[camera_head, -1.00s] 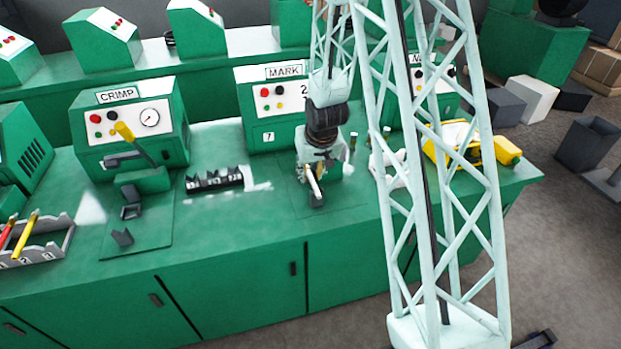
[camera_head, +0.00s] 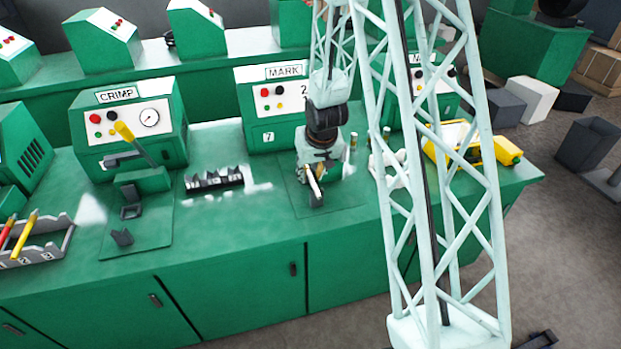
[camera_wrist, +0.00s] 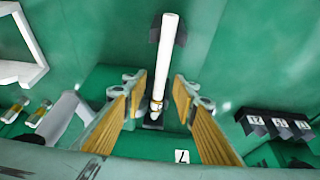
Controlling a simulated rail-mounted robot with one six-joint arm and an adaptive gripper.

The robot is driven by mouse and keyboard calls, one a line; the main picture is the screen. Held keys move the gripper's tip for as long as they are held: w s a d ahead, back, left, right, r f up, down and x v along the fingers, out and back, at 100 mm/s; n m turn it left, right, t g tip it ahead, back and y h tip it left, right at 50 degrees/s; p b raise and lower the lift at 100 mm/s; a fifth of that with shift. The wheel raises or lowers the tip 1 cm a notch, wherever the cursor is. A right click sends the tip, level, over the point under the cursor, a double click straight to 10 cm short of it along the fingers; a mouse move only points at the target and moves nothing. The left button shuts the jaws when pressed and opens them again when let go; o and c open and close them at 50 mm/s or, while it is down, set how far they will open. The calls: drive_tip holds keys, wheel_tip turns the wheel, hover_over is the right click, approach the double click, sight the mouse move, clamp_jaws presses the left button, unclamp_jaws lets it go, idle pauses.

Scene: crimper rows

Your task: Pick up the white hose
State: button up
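The white hose (camera_wrist: 168,55) is a slim white tube with a brass-coloured ring near its lower end in the wrist view. It lies between my two fingers, with a visible gap on each side. My gripper (camera_wrist: 162,90) is open around it, its ridged tan pads apart from the hose. One end of the hose is by a dark bracket on the green bench. In the head view, my gripper (camera_head: 315,172) is over the bench in front of the MARK machine, and the hose (camera_head: 314,183) shows only in part below it.
The MARK machine (camera_head: 253,105) stands just behind my gripper. A black numbered rack (camera_head: 213,180) is to the left, then the CRIMP machine (camera_head: 90,150). A yellow case (camera_head: 440,140) lies to the right. In the wrist view, a white bracket (camera_wrist: 20,45) is at upper left.

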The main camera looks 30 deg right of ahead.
sight(310, 173)
drive_tip(key=shift+f, duration=0.1)
drive_tip(key=shift+c, duration=0.2)
clamp_jaws()
drive_tip(key=shift+r, duration=0.2)
idle(0.5)
drive_tip(key=shift+r+p, duration=0.8)
drive_tip(key=shift+r, duration=0.9)
drive_tip(key=shift+s+r, duration=0.1)
drive_tip(key=shift+r, duration=0.05)
drive_tip(key=s+a+r+b, duration=0.1)
drive_tip(key=s+a+b, duration=0.4)
drive_tip(key=s, duration=0.9)
drive_tip(key=shift+a+r, duration=0.15)
drive_tip(key=shift+a, duration=0.7)
